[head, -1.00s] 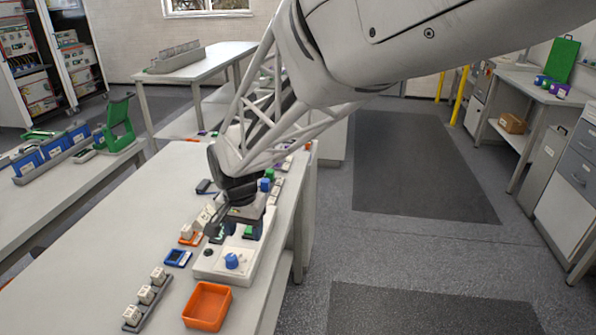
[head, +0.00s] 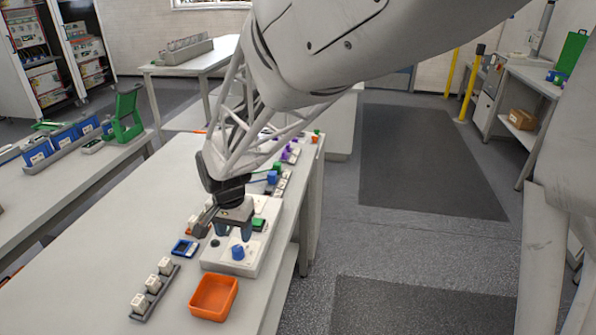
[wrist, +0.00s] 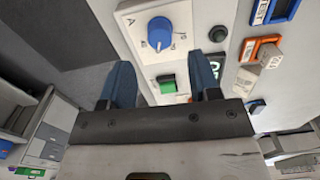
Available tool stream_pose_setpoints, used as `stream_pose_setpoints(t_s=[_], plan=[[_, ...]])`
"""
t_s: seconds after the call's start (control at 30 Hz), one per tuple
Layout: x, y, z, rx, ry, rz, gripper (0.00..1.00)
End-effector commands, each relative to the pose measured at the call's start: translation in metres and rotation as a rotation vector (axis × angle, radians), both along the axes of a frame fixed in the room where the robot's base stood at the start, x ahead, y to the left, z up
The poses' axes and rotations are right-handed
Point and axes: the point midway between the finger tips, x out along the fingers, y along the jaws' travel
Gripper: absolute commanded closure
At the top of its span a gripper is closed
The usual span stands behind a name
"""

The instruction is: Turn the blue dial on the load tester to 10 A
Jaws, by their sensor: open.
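The blue dial (head: 238,253) sits on the near end of the white load tester (head: 215,262) on the bench. In the wrist view the blue dial (wrist: 160,33) has a white pointer mark and a printed scale around it with an "A"; the scale numbers are too small to read surely. A green rocker switch (wrist: 167,84) lies beside it on the same panel. My gripper (head: 234,232) is over the tester, just behind the dial. In the wrist view its two blue fingertips (wrist: 163,75) are apart with nothing held between them, and the dial is beyond them.
An orange tray (head: 214,298) stands at the tester's near end. A rack of white cells (head: 152,289) and a small blue-framed meter (head: 184,248) lie to its left. Several small items line the bench behind.

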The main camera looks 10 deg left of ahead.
Motion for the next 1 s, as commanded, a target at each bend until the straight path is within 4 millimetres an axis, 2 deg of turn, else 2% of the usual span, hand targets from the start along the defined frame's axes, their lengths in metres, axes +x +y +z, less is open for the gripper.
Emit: stream_pose_setpoints(t_s=[0.3, 0.5, 0.97, 1.0], plan=[[0.000, 0.000, -0.039, -0.002, 0.001, 0.000, 0.43], [0.000, 0.000, -0.056, 0.000, -0.001, 0.000, 0.43], [0.000, 0.000, -0.064, 0.001, -0.002, 0.000, 0.43], [0.000, 0.000, -0.064, 0.001, -0.002, 0.000, 0.48]])
